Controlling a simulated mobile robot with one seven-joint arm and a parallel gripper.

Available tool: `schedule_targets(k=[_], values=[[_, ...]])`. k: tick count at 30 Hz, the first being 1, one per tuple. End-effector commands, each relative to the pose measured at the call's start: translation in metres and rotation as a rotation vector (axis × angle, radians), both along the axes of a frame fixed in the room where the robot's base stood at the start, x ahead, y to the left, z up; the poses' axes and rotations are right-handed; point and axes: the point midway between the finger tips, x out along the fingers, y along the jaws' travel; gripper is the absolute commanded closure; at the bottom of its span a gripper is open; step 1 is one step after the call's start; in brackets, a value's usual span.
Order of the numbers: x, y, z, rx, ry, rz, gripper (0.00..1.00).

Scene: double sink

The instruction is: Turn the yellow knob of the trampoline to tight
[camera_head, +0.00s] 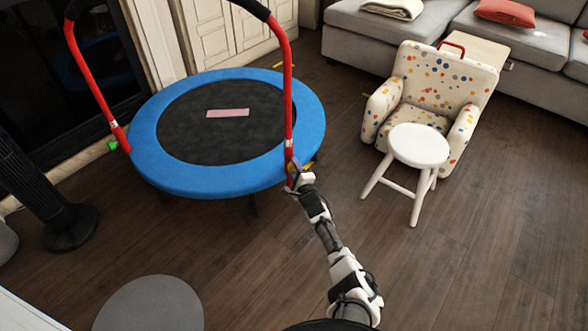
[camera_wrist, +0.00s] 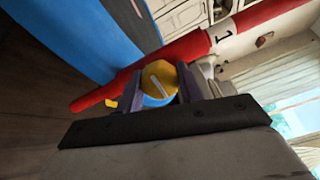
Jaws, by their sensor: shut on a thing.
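The trampoline (camera_head: 312,107) has a blue padded rim, a black mat and a red handle frame (camera_head: 288,90). My gripper (camera_head: 294,174) is at the lower end of the frame's right post. In the wrist view, the round yellow knob (camera_wrist: 158,78) with a slanted white line on its face lies between my gripper's two fingers (camera_wrist: 162,92). The fingers are shut on its sides. A blue part shows just below the knob. The red post (camera_wrist: 190,48) runs behind it, with a white label bearing a dark mark. In the head view my gripper largely hides the knob.
A white stool (camera_head: 419,146) and a spotted armchair (camera_head: 440,85) stand to the right. A grey sofa (camera_head: 430,20) is behind them. A dark tower fan (camera_head: 45,195) stands at left, and a grey round surface (camera_head: 150,305) is at the front. The wooden floor right of my arm is clear.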

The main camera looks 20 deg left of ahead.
Motion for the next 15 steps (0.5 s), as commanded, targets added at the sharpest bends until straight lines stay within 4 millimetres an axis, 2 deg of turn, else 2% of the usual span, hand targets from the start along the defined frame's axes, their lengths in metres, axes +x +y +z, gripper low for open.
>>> schedule_targets(k=[7,8,12,15], values=[[-0.0011,0.0007,-0.0008,0.002,0.002,0.001,0.86],[-0.0011,0.0007,-0.0008,0.002,0.002,0.001,0.61],[-0.0008,0.0005,-0.0006,0.002,0.001,0.001,0.42],[-0.0006,0.0003,-0.0003,0.001,0.001,0.0,0.41]])
